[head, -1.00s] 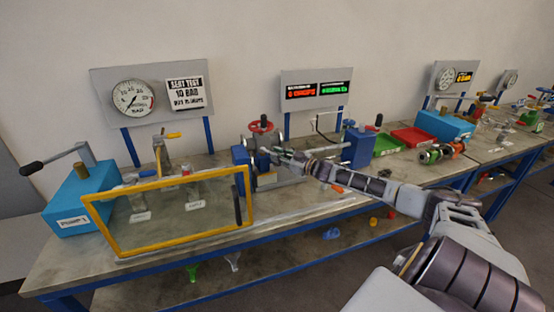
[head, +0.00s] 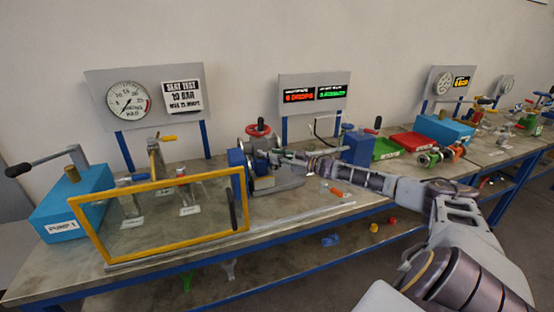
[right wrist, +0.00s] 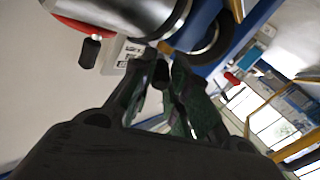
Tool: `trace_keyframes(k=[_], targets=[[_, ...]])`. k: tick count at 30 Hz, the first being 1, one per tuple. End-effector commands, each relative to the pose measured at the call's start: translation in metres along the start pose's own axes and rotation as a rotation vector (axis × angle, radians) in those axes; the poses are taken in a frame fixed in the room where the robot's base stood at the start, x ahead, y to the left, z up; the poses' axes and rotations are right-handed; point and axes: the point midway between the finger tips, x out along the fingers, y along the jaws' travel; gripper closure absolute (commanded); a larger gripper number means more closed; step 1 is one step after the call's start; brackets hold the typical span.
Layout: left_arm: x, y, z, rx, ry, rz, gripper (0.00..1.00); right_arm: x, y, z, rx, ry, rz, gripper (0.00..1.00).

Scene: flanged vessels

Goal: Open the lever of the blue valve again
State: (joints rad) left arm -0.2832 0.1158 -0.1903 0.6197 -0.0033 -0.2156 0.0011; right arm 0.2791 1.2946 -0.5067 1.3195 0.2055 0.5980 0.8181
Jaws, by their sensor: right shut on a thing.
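My right gripper (head: 280,157) reaches in from the right to the clamped assembly on the bench, beside a blue block (head: 238,168) and just below a red handwheel (head: 257,130). In the right wrist view its dark fingers (right wrist: 166,62) are closed together, tips against a small part under a silver cylinder (right wrist: 140,12). The gripped part is mostly hidden by the fingers; it seems to be the valve's lever. A blue part with a dark ring (right wrist: 212,42) is just right of the tips. The valve body cannot be made out clearly. My left gripper is out of view.
A yellow-framed clear shield (head: 160,253) stands at the bench's front left, near a blue pump box (head: 62,212). Small orange parts (head: 336,191) lie in front of the assembly.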

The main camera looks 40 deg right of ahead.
Motion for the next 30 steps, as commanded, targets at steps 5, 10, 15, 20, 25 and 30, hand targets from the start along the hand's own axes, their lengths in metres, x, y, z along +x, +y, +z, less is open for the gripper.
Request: trace_keyframes(k=[5, 10, 15, 20, 25, 30], targets=[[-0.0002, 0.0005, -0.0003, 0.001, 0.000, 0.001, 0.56, 0.0001, 0.0021, -0.0028, -0.002, 0.003, 0.003, 1.00], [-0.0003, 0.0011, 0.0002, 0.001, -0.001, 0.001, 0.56, 0.0002, 0.0022, -0.0029, -0.002, 0.003, 0.003, 0.77], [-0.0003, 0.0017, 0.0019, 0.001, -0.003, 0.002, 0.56, 0.0002, 0.0014, -0.0022, -0.002, 0.002, 0.002, 0.60], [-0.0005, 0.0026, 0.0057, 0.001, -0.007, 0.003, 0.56, 0.0001, 0.0008, -0.0014, -0.001, 0.001, 0.001, 0.60], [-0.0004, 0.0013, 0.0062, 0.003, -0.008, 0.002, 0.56, -0.0002, 0.0005, -0.0008, -0.001, 0.001, 0.001, 0.60], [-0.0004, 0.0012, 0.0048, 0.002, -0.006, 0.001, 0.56, -0.0028, 0.0002, 0.0001, -0.001, -0.001, 0.000, 0.60]])
